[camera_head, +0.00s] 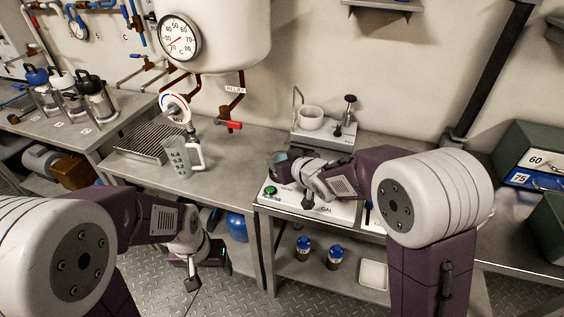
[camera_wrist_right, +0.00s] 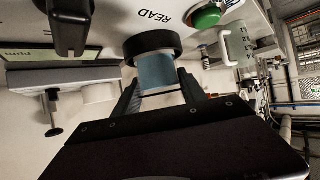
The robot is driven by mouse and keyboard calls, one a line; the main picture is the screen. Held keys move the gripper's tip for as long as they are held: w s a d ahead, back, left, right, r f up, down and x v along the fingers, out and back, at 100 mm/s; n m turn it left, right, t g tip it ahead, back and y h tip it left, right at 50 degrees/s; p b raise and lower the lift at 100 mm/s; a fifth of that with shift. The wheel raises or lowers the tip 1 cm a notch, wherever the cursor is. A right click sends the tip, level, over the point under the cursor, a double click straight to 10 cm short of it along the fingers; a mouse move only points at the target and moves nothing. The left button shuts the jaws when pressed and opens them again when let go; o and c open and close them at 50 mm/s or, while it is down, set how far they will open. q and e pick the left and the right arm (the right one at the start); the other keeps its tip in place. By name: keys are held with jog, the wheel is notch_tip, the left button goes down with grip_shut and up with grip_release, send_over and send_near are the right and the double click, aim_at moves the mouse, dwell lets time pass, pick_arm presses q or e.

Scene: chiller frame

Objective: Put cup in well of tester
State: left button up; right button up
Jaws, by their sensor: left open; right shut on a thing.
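The tester is a white-topped unit (camera_head: 328,210) on the right bench, marked CAL, with a green button (camera_head: 270,190); the wrist view shows its READ label and the green button (camera_wrist_right: 207,16). Its well has a black ring (camera_wrist_right: 150,45). My right gripper (camera_wrist_right: 157,92) is shut on a small blue-grey translucent cup (camera_wrist_right: 156,73). The cup's far end is at the black ring and overlaps it in the picture; I cannot tell whether it is inside. In the head view my right gripper (camera_head: 295,167) is over the tester's back left. My left gripper (camera_head: 191,270) is open, empty, low over the floor.
A clear jug (camera_head: 182,160) stands on the left bench beside a drain grate (camera_head: 150,142). Behind the tester is a grey device (camera_head: 322,138) with a white bowl (camera_head: 310,118). Blue-capped bottles (camera_head: 304,244) and a white tray (camera_head: 373,274) sit on the lower shelf.

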jog(key=shift+f, duration=0.15)
jog(key=o, duration=1.5)
jog(key=shift+s+r, duration=0.1)
jog(key=shift+r, duration=0.3)
jog(key=p+v, duration=0.3)
jog(key=v, duration=0.8)
jog(key=shift+s+d, duration=0.2)
jog(key=shift+s, duration=0.2)
